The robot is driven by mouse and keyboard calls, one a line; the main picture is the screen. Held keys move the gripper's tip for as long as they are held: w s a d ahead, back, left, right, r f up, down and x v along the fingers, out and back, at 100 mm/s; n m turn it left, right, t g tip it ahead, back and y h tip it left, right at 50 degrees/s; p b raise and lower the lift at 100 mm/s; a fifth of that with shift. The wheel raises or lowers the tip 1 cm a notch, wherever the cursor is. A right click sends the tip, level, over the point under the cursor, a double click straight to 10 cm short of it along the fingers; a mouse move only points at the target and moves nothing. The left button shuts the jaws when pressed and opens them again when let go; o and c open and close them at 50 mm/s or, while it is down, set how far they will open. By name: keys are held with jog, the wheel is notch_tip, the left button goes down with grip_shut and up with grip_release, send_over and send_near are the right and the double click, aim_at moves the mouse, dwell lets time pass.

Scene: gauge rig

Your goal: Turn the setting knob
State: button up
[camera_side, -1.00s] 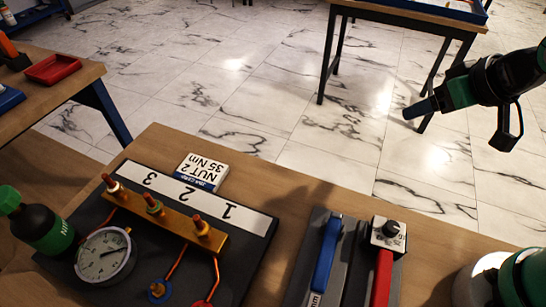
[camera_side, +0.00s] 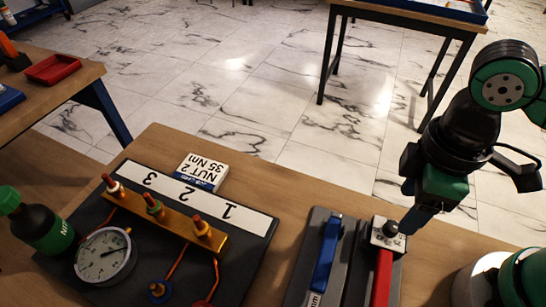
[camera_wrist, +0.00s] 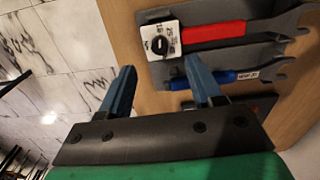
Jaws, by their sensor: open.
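The setting knob (camera_side: 390,229) is a small black knob on a white marked block at the end of a red-handled wrench (camera_side: 382,272). In the wrist view the knob (camera_wrist: 160,45) shows a light pointer line on its face, with small marks around it that I cannot read. My gripper (camera_side: 409,226) is open, with its blue fingers pointing down just right of the knob in the side view. In the wrist view the fingertips (camera_wrist: 160,67) are spread apart, and the knob shows beyond the gap between them. Nothing is between the fingers; contact with the knob cannot be told.
A blue-handled wrench (camera_side: 326,255) lies beside the red one on a dark tray. To the left stand a gauge (camera_side: 105,255), a brass manifold (camera_side: 165,219) and a green-capped bottle (camera_side: 45,230). A "NUT 2 35 Nm" card (camera_side: 202,171) lies at the table's back edge.

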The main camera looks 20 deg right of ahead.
aim_at(393, 226)
jog(key=shift+f, duration=2.7)
grip_shut()
